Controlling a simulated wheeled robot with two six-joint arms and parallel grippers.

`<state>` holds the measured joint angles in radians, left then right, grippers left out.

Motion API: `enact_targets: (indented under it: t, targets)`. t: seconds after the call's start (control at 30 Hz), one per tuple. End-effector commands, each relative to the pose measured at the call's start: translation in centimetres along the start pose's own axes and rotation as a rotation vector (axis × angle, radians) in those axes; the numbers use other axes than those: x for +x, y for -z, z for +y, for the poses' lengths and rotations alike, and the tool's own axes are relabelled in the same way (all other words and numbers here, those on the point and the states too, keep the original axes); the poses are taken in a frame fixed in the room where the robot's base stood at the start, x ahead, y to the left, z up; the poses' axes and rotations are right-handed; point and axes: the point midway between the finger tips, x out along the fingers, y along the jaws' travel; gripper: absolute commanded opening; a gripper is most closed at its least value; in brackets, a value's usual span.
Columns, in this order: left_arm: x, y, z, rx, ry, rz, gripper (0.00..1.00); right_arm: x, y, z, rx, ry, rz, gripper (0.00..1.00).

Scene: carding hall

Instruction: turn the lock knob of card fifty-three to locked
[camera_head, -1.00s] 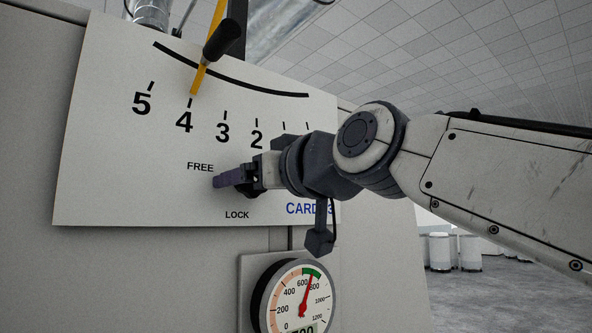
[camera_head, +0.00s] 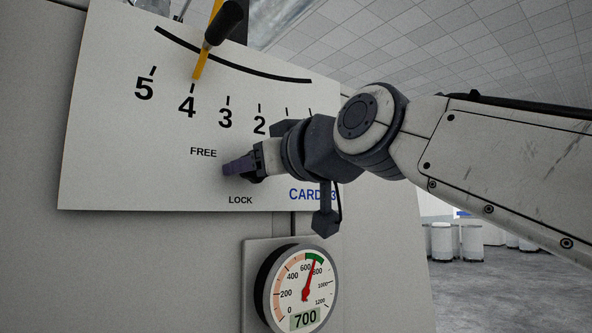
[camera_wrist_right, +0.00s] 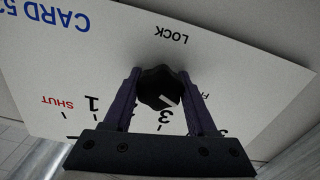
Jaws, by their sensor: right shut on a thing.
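The white card panel (camera_head: 110,150) carries the words FREE (camera_head: 203,152) and LOCK (camera_head: 240,200), and a partly covered CARD label (camera_head: 305,194). My right gripper (camera_head: 232,169) reaches in from the right and is at the panel between FREE and LOCK. In the right wrist view the black lock knob (camera_wrist_right: 158,84) sits between the two fingers of my right gripper (camera_wrist_right: 160,92), which is shut on it. A white mark on the knob points down and right there, on the FREE side, not at LOCK. In the head view the gripper hides the knob. My left gripper is not in view.
A yellow pointer with a black handle (camera_head: 224,24) stands near 4 on the panel's scale. A round gauge (camera_head: 303,285) reading 700 sits below the panel, under my right wrist. White drums (camera_head: 442,242) stand on the floor at the far right.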

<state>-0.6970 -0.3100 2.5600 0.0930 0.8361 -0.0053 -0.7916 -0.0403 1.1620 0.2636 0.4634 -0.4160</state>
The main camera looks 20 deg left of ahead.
Motion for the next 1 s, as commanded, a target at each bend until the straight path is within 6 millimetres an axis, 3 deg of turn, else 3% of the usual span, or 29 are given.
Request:
enact_targets:
  t: [0.4, 1.0]
  targets:
    - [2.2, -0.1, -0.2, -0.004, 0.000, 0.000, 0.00, 0.0, -0.2, -0.1, -0.360, 0.000, 0.001, 0.02]
    - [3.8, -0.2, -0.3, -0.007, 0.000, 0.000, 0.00, 0.0, -0.2, -0.2, -0.929, 0.001, 0.000, 0.02]
